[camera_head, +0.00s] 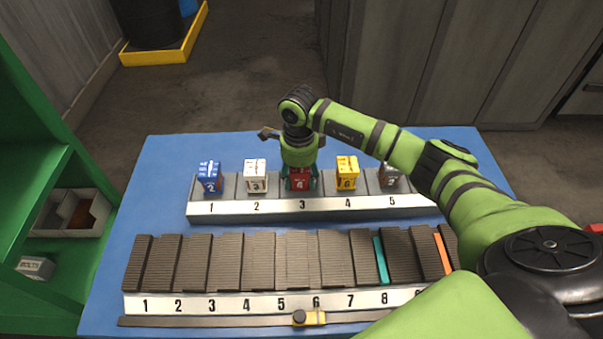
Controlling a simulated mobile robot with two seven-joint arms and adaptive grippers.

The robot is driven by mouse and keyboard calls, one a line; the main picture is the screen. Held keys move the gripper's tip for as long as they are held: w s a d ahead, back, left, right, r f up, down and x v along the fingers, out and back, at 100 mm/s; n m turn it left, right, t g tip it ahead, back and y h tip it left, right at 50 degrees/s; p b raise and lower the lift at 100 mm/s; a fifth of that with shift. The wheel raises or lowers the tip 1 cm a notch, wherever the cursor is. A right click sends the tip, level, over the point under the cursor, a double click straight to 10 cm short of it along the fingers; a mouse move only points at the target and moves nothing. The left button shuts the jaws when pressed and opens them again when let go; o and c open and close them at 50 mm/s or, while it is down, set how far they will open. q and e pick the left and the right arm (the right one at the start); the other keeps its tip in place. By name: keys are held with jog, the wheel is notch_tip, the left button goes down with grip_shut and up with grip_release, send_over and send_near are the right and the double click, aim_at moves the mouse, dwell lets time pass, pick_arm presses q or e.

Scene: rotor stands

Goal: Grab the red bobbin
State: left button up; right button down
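The red bobbin (299,182) is a small block marked 4 at position 3 of the back stand (325,207). My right gripper (299,181) points down right over it, with a fingertip at each side of the bobbin. The gripper hides the bobbin's top and back. I cannot tell whether the fingers press on it or stand slightly apart from it. The bobbin appears upright in its place. My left gripper is not in view.
A blue bobbin (209,177) and a white one (255,176) stand left of the red one; a yellow one (347,172) and a dark one (389,175) stand right. A ribbed rack (262,262) lies in front on the blue table (160,190).

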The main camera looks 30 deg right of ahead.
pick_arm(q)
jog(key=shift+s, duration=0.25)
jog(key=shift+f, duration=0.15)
pick_arm(e)
jog(key=shift+r, duration=0.1)
